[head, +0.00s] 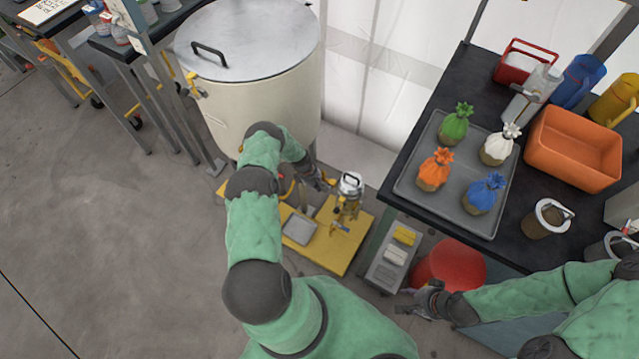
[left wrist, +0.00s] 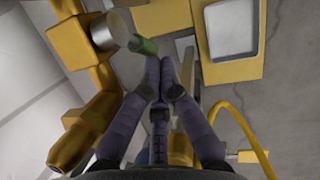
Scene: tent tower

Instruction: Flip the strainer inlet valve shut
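In the left wrist view, a yellow pipe fitting (left wrist: 75,38) carries a round grey metal part (left wrist: 110,31) with a short green handle (left wrist: 143,45) pointing right. I take the green handle for the valve lever, but I cannot be sure. My left gripper (left wrist: 166,66) has its fingers close together with nothing visible between them. Its tips are just below and right of the green handle; contact is unclear. In the head view my left gripper (head: 322,181) is beside the tank, near a small metal strainer-like unit (head: 348,186). My right gripper (head: 415,299) has spread, empty fingers near the red bucket.
A large cream tank (head: 255,105) stands behind my left arm. A yellow base plate (head: 335,250) lies on the floor under the unit. A black table (head: 500,248) at right holds a grey tray (head: 415,175) and an orange bin (head: 575,145). A red bucket (head: 450,262) stands below it. Floor at left is clear.

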